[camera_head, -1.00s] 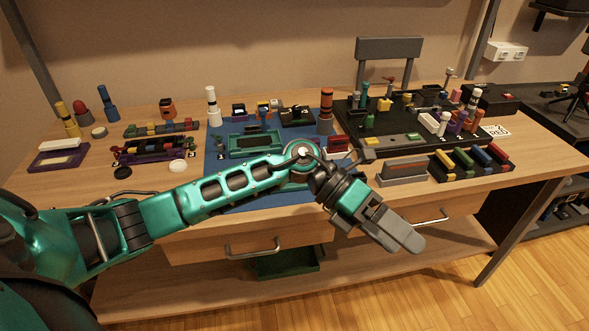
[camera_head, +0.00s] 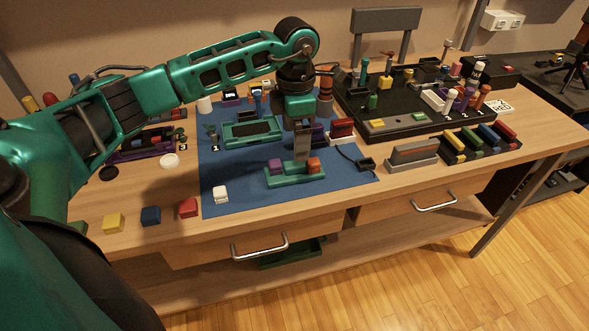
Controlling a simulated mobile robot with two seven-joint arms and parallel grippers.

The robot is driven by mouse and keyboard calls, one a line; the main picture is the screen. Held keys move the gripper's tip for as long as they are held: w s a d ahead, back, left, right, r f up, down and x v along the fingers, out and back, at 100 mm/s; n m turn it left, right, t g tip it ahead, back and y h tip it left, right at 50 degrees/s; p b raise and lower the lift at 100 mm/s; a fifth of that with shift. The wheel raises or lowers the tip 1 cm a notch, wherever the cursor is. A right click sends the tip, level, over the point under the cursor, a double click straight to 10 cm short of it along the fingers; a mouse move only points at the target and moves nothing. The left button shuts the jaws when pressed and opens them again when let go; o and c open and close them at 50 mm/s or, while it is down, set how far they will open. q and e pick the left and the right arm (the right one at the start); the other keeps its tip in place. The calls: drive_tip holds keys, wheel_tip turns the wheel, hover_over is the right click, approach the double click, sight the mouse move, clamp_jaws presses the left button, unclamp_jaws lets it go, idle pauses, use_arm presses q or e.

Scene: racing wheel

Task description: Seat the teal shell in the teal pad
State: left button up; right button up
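A teal-green frame with a dark recess (camera_head: 240,140) lies on the blue mat in the head view. I cannot tell which of these pieces is the teal shell and which the teal pad. My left gripper (camera_head: 302,157) points down over the long base, its fingertips between the two blocks. The fingers overlap from this side, so their opening and any grasp are unclear. My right gripper is out of view.
The blue mat (camera_head: 232,182) has free room at front left, beside a white block (camera_head: 220,194). Yellow, blue and red blocks line the table's front left. A grey holder (camera_head: 412,157) and a black board (camera_head: 410,119) with several pegs and parts stand to the right.

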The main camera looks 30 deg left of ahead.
sight(294, 163)
use_arm(q)
wheel_tip(294, 163, down, 9)
drive_tip(key=shift+s, duration=0.1)
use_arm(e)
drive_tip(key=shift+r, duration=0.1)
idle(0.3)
use_arm(q)
drive_tip(key=shift+c, duration=0.3)
drive_tip(key=c, duration=1.1)
drive_tip(key=shift+a+r, duration=0.1)
drive_tip(key=shift+r, duration=0.05)
